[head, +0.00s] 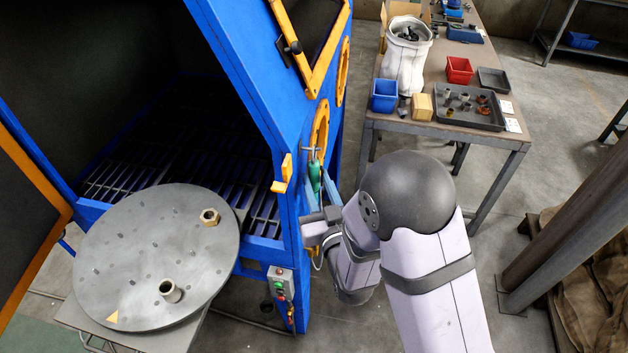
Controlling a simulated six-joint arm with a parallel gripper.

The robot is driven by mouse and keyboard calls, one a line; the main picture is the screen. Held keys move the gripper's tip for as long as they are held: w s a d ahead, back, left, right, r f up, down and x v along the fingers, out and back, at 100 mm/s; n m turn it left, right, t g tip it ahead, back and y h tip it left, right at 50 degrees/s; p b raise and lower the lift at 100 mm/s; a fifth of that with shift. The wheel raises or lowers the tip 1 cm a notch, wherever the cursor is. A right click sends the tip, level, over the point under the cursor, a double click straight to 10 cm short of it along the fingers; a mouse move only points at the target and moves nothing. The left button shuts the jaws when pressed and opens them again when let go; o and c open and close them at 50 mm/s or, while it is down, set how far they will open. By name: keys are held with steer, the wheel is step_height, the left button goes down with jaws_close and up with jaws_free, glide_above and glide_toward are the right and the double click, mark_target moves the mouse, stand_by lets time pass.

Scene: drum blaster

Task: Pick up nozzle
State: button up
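A small tool with a green body (314,176) hangs upright on the blue cabinet's right front corner, under a short metal bar; it may be the nozzle, but I cannot tell for sure. My gripper (320,216) is beside the cabinet corner, just below the green tool.
The blue cabinet (240,75) stands open at left. A round plate (130,250) carries a brass nut (210,217) and a short tube (170,291). A control box (281,282) sits below the corner. The workbench (390,124) holds bins and a tray (470,119).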

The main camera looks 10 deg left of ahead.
steer(key=shift+w+a, duration=0.15)
steer(key=shift+w, duration=0.2)
steer(key=shift+c, duration=0.2)
jaws_close()
steer(key=shift+r, duration=0.25)
steer(key=shift+r+b, duration=0.35)
steer(key=shift+r, duration=0.25)
steer(key=d+p, duration=0.3)
steer(key=d, duration=1.5)
